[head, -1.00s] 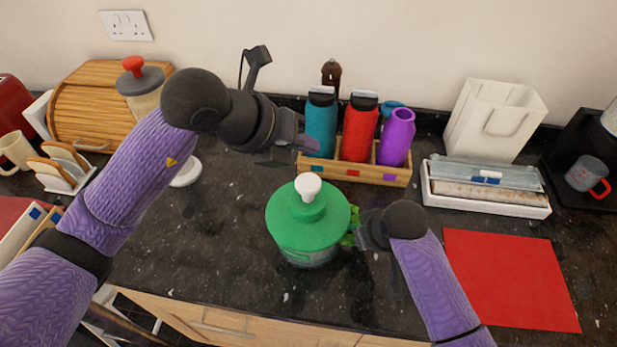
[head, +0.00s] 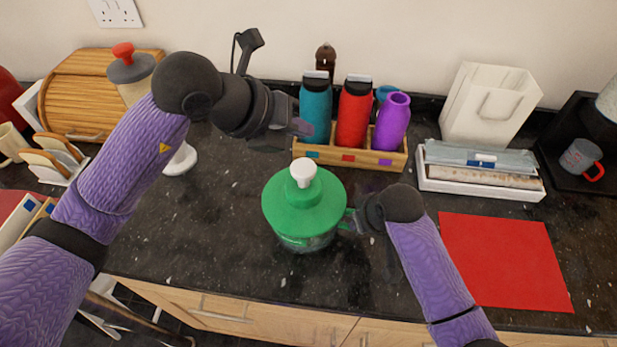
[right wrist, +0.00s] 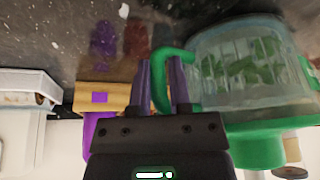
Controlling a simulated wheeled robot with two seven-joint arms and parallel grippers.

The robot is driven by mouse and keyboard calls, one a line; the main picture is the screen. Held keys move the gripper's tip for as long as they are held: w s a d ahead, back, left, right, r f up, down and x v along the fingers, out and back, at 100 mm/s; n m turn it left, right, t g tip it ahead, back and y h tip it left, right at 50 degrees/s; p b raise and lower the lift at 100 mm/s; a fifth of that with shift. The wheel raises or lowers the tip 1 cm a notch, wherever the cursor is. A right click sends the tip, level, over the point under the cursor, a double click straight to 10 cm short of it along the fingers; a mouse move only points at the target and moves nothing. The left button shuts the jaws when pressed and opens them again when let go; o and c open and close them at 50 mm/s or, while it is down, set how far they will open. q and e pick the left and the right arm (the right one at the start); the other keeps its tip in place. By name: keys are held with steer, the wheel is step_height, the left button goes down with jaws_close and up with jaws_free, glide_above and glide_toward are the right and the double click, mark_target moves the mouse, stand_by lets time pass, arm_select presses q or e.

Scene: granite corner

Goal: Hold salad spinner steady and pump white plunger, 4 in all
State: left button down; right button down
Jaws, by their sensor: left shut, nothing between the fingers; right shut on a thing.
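The salad spinner (head: 305,210) stands on the dark counter, with a green lid and a clear bowl. Its white plunger (head: 303,171) stands up from the middle of the lid. In the right wrist view the clear bowl (right wrist: 240,65) shows green leaves inside. My right gripper (head: 352,220) is shut on the spinner's green handle (right wrist: 165,72) at the bowl's right side. My left gripper (head: 298,135) is shut and empty, above and behind the spinner, a little left of the plunger and apart from it.
A wooden rack (head: 350,158) with teal, red and purple bottles stands behind the spinner. A white tray of boxes (head: 480,185) and a red mat (head: 505,262) lie to the right. A wooden bread bin (head: 85,100) is at the left.

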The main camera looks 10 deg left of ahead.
steer(key=shift+c, duration=2.4)
jaws_free()
steer(key=v, duration=1.2)
